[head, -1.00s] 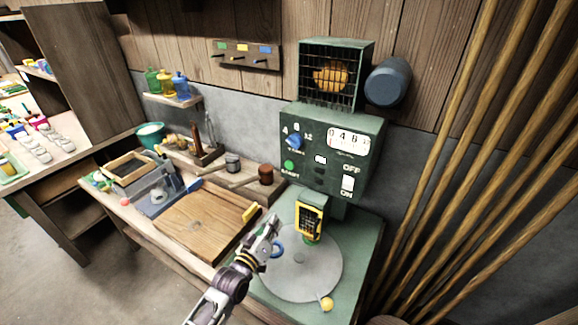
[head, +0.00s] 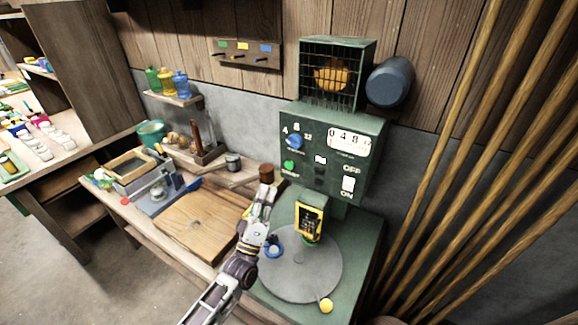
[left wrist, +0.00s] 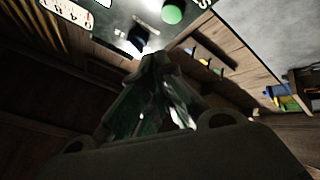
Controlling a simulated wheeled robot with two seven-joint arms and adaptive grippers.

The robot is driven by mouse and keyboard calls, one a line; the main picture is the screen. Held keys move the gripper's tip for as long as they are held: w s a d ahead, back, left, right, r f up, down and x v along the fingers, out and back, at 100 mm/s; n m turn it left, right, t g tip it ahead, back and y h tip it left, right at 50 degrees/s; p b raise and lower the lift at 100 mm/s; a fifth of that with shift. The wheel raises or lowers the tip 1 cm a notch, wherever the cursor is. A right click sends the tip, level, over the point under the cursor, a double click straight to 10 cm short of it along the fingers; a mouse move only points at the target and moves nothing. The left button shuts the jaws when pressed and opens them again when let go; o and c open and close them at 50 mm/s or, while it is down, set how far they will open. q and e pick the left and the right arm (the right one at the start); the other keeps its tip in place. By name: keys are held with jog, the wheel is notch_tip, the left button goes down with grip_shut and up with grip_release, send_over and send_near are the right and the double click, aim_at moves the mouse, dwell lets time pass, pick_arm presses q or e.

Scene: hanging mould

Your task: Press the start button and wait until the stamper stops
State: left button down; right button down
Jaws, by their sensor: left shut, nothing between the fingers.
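The stamper head (head: 309,219) with a yellow frame is above the round grey plate (head: 300,275). My left gripper (head: 267,190) is shut and empty, below and left of the start button and apart from it. In the left wrist view the closed fingers (left wrist: 153,65) point up toward the panel. My right gripper is not seen.
A wooden board (head: 195,222) lies on the bench at left. A yellow ball (head: 326,305) is at the plate's front edge. Long wooden poles (head: 470,150) lean at right.

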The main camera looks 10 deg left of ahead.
pick_arm(q)
jog(key=shift+s+a+r+n+t+y, duration=0.2)
jog(key=shift+a+r+n+t, duration=0.1)
jog(key=shift+r+n+t, duration=0.2)
jog(key=shift+s+a+r+n+t+y, duration=0.2)
jog(key=shift+a+r+n+t, duration=0.15)
jog(key=shift+r+t, duration=0.25)
jog(key=shift+w+d+f, duration=0.1)
